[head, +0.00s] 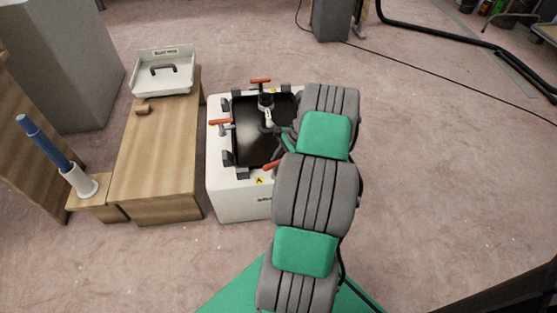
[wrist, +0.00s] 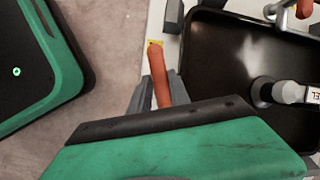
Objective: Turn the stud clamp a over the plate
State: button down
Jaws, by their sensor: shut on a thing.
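Stud clamp a has a red handle (head: 272,165) near the front edge of the white box, by a yellow label marked A (head: 259,180). In the wrist view its red handle (wrist: 157,70) lies between the two grey fingers of my gripper (wrist: 161,92), which is shut on it. The handle lies over the white rim beside the plate and points toward the yellow label. The black plate (head: 250,140) sits in the top of the white box (head: 238,204) and also shows in the wrist view (wrist: 225,60). My arm hides the box's right side and the clamp's base.
Other red-handled clamps stand at the plate's back (head: 260,81) and left (head: 219,122). A grey knob with a tag (wrist: 284,92) stands on the plate. Left are a wooden bench (head: 155,165), a white tray (head: 164,82) and a blue rod (head: 45,140).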

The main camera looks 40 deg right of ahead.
jog(key=n, duration=0.1)
jog(key=n+g, duration=0.1)
jog(key=n, duration=0.1)
jog(key=n+y, duration=0.1)
jog(key=shift+w+d+n+g, duration=0.2)
jog(key=shift+w+n+g, duration=0.1)
jog(key=shift+w, duration=0.05)
jog(key=n, duration=0.1)
jog(key=n+g, duration=0.1)
jog(key=n, duration=0.1)
jog(key=shift+w+n+g, duration=0.2)
jog(key=shift+n+g, duration=0.1)
jog(key=n+g+b, duration=0.1)
jog(key=n, duration=0.3)
jog(key=shift+w+g, duration=0.15)
jog(key=shift+g, duration=0.25)
jog(key=shift+a+n+g+b, duration=0.1)
jog(key=shift+n+g+b, duration=0.2)
jog(key=shift+n+b, duration=0.5)
jog(key=shift+n+h, duration=0.3)
jog(key=c, duration=1.3)
grip_release()
jog(key=shift+o, duration=0.2)
jog(key=shift+r, duration=0.1)
